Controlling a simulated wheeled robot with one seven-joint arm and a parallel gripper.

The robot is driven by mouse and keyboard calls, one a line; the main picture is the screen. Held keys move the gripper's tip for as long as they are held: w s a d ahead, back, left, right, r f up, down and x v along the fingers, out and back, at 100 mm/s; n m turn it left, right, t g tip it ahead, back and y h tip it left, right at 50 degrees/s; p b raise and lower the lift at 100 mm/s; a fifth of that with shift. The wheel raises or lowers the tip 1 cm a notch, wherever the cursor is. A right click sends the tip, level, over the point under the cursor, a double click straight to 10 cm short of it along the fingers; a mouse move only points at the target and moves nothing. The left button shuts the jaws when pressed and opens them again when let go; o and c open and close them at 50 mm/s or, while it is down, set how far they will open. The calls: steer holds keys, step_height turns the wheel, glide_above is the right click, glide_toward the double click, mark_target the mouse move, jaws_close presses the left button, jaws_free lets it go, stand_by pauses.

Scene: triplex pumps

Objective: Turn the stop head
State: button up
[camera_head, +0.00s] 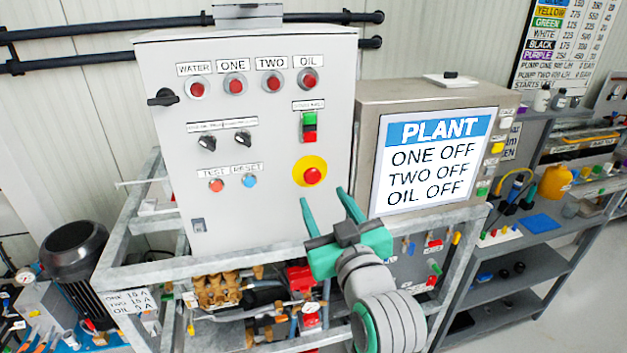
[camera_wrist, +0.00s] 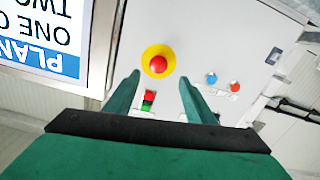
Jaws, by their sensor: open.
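The stop head is a red mushroom button (camera_head: 312,176) on a round yellow plate, low on the right of the grey control cabinet (camera_head: 250,130). In the wrist view the red stop head (camera_wrist: 158,65) is seen upside down, ahead of and between the fingertips. My gripper (camera_head: 324,195) is open, its two green fingers pointing at the cabinet front. The fingertips in the wrist view (camera_wrist: 160,75) are apart, one on each side of the button's line. They appear short of the button; whether they touch the panel cannot be told. Nothing is between the fingers.
A green and red start switch (camera_head: 309,127) sits above the stop head. Red lamps, black knobs and test and reset buttons (camera_head: 216,185) share the panel. A PLANT display (camera_head: 432,160) stands at right. A metal frame rail (camera_head: 280,258) runs below the cabinet.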

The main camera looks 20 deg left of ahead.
mark_target(313, 178)
steer(key=x, duration=0.8)
steer(key=shift+w, duration=0.3)
steer(key=shift+w+a, duration=0.15)
steer(key=shift+a, duration=0.1)
